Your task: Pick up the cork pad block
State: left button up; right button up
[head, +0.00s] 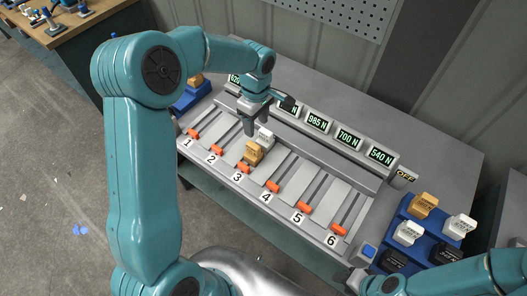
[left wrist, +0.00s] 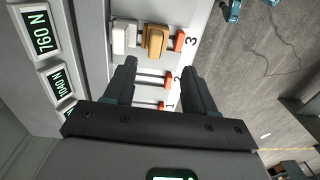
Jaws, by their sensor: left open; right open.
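A tan, cork-coloured block (head: 253,152) stands in lane 3 of the skid, between a white block (head: 265,137) and the orange handle (head: 242,167). In the left wrist view the tan block (left wrist: 155,40) and white block (left wrist: 122,40) sit beyond my fingertips. Another tan block (head: 423,204) stands on the right blue rack, and one (head: 195,81) on the left rack. I cannot tell which is cork. My left gripper (head: 266,117) is open and empty above the lanes, apart from the blocks. My right gripper (head: 358,281) is open at the lower right, partly hidden.
The blue rack (head: 391,231) at the right also holds white and black blocks. Several lit displays (head: 318,122) line the raised back of the skid. Numbered orange handles line its front edge. A workbench (head: 62,32) with tools stands at the upper left.

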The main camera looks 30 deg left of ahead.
pick_arm(q)
jog(key=a+r, duration=0.1)
jog(key=b, duration=0.3)
send_near(253, 146)
notch_tip(253, 146, down, 5)
jog(key=shift+w+f, duration=0.1)
jog(key=shift+w, duration=0.05)
jog(key=shift+f, duration=0.25)
jog(key=shift+s+d, duration=0.2)
jog(key=shift+s, duration=0.15)
jog(key=shift+d+f, duration=0.1)
jog(key=f, duration=0.1)
jog(key=f+b, duration=0.1)
jog(key=f, duration=0.3)
jog(key=shift+w+a, duration=0.2)
jog(key=shift+a, duration=0.2)
jog(key=shift+d, duration=0.1)
pick_arm(e)
jog(key=f, duration=0.3)
jog(key=shift+s+a+f, duration=0.15)
jog(key=shift+a+f, duration=0.05)
jog(key=shift+f, duration=0.1)
